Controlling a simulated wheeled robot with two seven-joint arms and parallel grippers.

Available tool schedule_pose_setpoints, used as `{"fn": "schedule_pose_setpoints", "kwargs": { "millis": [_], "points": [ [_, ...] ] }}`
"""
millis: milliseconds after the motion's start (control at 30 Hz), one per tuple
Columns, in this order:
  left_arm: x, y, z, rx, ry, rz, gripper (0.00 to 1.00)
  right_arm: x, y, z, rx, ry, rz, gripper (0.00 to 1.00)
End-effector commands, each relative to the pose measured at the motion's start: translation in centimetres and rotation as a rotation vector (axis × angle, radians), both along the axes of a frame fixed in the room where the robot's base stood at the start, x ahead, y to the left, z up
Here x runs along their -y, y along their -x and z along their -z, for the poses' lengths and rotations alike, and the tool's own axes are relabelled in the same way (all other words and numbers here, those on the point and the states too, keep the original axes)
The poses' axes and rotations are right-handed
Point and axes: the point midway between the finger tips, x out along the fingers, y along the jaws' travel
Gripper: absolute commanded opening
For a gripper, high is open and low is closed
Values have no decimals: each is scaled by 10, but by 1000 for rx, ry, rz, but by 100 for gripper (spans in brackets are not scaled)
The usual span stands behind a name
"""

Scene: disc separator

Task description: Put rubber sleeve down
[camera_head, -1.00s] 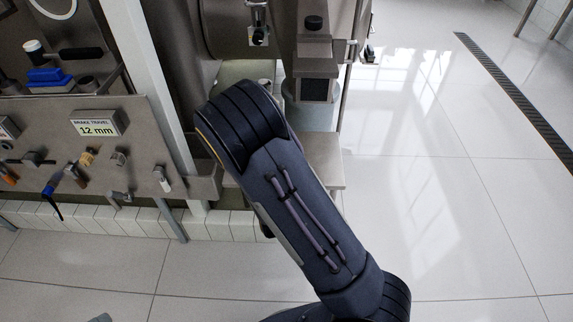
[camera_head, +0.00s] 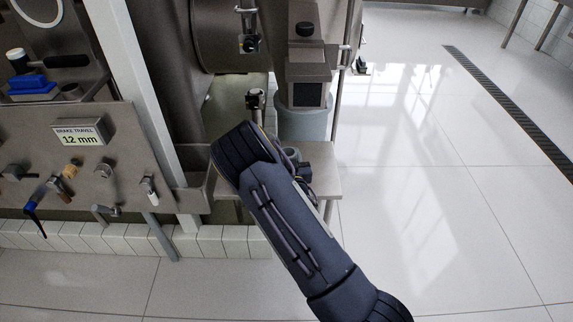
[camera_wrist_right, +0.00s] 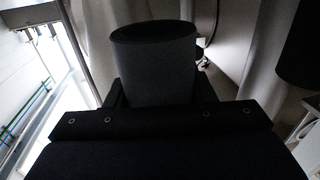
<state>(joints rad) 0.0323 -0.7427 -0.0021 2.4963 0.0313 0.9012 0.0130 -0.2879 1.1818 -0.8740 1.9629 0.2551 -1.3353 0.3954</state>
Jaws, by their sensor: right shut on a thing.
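My right gripper (camera_head: 303,170) is partly hidden behind my right forearm, over a small steel shelf (camera_head: 326,188). The rubber sleeve (camera_head: 291,154) is a dark grey hollow cylinder, and only a little of it shows beside the gripper. In the right wrist view the sleeve (camera_wrist_right: 155,70) stands up between the two fingers of the gripper (camera_wrist_right: 158,95), which is shut on it. Its round open top shows, and its lower part is hidden by the gripper. I cannot tell whether the sleeve touches the shelf. My left gripper is not in view.
On the left, a panel holds several tools and a "BRAKE TRAVEL 12 mm" sign (camera_head: 82,135). A steel post (camera_head: 150,100) stands between. The tiled floor (camera_head: 430,200) at right is clear.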

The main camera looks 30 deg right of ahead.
Motion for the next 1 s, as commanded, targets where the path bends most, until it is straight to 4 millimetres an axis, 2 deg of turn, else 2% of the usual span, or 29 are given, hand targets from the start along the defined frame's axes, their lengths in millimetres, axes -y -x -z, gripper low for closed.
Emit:
{"fn": "schedule_pose_setpoints", "kwargs": {
  "millis": [33, 100, 533, 567, 600, 700, 1000],
  "points": [
    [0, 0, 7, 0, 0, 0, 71, -1, 0, 15, -4, 0, -2, 9],
    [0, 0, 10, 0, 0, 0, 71, -1, 0, 24, -3, 0, -2, 9],
    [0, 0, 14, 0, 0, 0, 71, -1, 0, 29, -1, -1, -1, 9],
    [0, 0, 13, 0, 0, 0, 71, -2, 1, 28, -1, -2, -2, 53],
    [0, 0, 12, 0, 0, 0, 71, -2, 1, 27, -1, -2, -2, 58],
    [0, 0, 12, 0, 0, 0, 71, -2, 1, 28, -1, -2, -2, 71],
    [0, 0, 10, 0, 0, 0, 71, -2, 1, 25, -1, -2, -2, 71]
  ]
}}
